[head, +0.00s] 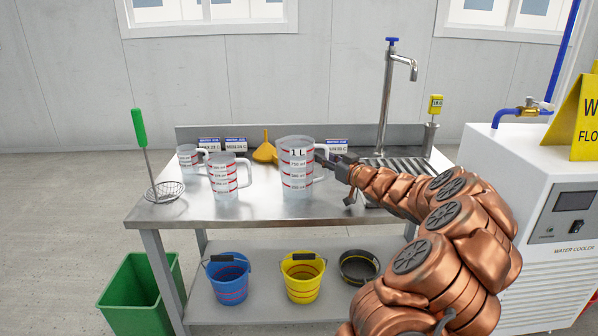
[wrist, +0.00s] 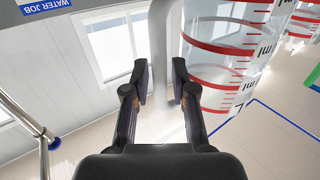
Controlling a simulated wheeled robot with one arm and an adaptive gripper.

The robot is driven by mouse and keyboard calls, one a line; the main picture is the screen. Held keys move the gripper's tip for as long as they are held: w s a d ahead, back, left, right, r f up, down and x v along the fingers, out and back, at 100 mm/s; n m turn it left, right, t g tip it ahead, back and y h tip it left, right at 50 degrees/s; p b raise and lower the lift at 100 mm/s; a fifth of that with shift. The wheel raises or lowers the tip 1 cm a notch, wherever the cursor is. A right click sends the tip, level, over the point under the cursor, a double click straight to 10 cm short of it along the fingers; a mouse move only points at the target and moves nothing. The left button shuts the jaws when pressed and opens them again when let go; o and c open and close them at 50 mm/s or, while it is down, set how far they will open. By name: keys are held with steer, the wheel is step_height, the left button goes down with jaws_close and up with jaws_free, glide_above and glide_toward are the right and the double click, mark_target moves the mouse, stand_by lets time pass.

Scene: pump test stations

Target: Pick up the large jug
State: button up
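The large jug (head: 297,180) is clear, has red level lines and a "1 L" mark, and stands upright on the steel table. Its handle faces right, towards my gripper (head: 326,163). In the wrist view, the jug's marked wall (wrist: 222,55) fills the upper right. My gripper (wrist: 163,82) is open, its two black fingers on either side of the pale vertical handle (wrist: 166,30). A gap shows between the fingers, and I cannot tell whether either touches the handle. The handle's right part is partly hidden by my gripper in the head view.
A medium jug (head: 226,182) and a small jug (head: 187,158) stand left on the table (head: 260,214), near a green-handled strainer (head: 165,190). A yellow funnel (head: 264,152) is behind. A tap (head: 386,95) and the water cooler (head: 560,200) are right.

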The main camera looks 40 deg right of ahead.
steer(key=shift+c, duration=0.3)
jaws_close()
stand_by(0.4)
